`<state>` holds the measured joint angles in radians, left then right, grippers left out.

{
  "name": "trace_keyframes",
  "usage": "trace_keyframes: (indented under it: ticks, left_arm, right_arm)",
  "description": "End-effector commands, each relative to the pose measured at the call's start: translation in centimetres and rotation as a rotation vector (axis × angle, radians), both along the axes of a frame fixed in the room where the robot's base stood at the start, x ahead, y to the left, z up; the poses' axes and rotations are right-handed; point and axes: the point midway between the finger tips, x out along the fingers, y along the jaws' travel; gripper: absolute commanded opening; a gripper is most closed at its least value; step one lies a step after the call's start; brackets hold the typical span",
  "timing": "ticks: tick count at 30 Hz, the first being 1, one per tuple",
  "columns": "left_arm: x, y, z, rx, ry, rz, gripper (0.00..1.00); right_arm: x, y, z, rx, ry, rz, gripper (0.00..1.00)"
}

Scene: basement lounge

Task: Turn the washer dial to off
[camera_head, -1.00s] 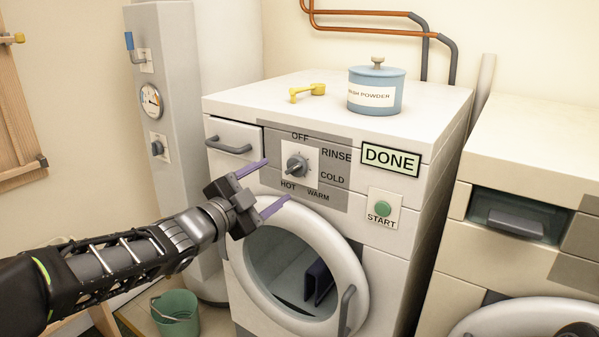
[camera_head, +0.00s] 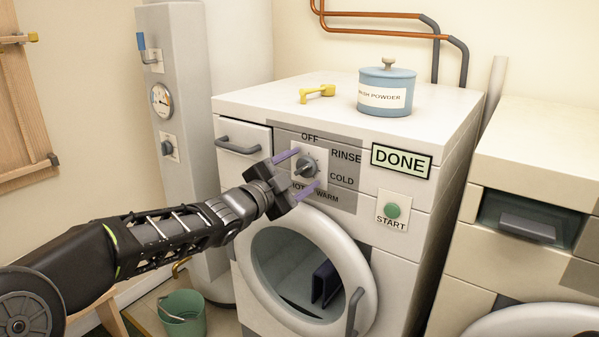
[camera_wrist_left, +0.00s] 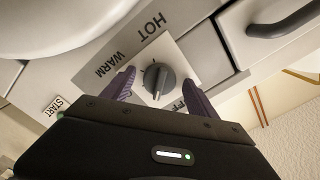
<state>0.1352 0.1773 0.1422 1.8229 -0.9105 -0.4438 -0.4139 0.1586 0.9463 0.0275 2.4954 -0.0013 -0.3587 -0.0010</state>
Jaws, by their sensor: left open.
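The washer dial (camera_head: 307,166) is a grey knob on a pale square plate, ringed by OFF, RINSE, COLD, WARM and HOT labels. My left gripper (camera_head: 309,169) is open in front of the dial, with one purple finger above it and one below. In the left wrist view the dial (camera_wrist_left: 158,79) sits between the spread fingers (camera_wrist_left: 161,82); contact cannot be told. A light mark on the knob faces down there, and the label in that direction is hidden. OFF is partly covered by a finger. The washer (camera_head: 245,107) shows a DONE sign. My right gripper is not in view.
The round washer door (camera_head: 355,260) is just below the gripper. A green START button (camera_head: 392,210) is to the right. A green bucket (camera_head: 182,318) is on the floor.

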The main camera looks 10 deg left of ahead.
Motion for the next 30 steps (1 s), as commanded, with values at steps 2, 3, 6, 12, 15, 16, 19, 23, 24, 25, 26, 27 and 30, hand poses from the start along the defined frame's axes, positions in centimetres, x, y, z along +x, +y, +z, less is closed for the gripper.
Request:
trace_keyframes:
  ticks: [2, 3, 6, 12, 15, 16, 19, 23, 24, 25, 26, 27, 30]
  left_arm:
    - [-0.02, 0.0, 0.01, 0.0, 0.0, 0.0, 0.68]
    - [-0.02, 0.0, 0.01, 0.0, 0.0, 0.0, 0.68]
    - [-0.03, 0.0, 0.01, 0.0, 0.0, 0.0, 0.59]
    - [-0.04, 0.01, -0.01, -0.001, 0.0, 0.0, 0.43]
    - [-0.04, 0.01, -0.01, -0.001, 0.0, 0.0, 0.35]
    - [-0.04, 0.0, -0.02, -0.001, 0.0, 0.0, 0.33]
    - [-0.04, 0.0, -0.02, -0.001, 0.0, 0.0, 0.24]
    - [-0.04, 0.0, -0.03, -0.001, 0.001, -0.001, 0.14]
    - [-0.04, 0.0, -0.03, -0.001, 0.001, -0.001, 0.1]
    - [-0.04, 0.0, -0.03, -0.001, 0.001, -0.001, 0.08]
    - [-0.04, 0.0, -0.03, -0.001, 0.001, -0.001, 0.07]
    - [-0.04, 0.0, -0.03, -0.001, 0.001, -0.001, 0.07]
    - [-0.04, 0.0, -0.02, -0.004, 0.003, -0.001, 0.07]
  right_arm:
    - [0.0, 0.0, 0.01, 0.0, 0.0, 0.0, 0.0]
    - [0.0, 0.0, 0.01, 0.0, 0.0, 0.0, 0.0]
    - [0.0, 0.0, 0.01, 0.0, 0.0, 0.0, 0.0]
    - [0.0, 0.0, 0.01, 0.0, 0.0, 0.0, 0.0]
    - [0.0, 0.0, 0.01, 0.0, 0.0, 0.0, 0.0]
    - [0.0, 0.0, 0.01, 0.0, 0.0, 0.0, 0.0]
    - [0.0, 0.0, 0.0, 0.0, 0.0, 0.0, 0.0]
    - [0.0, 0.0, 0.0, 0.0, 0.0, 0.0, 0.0]
    - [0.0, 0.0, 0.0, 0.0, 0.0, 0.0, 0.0]
    - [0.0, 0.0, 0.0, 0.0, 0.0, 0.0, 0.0]
    - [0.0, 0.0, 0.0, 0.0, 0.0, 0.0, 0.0]
    - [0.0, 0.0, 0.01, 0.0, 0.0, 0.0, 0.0]
    - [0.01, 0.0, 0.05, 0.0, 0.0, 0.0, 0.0]
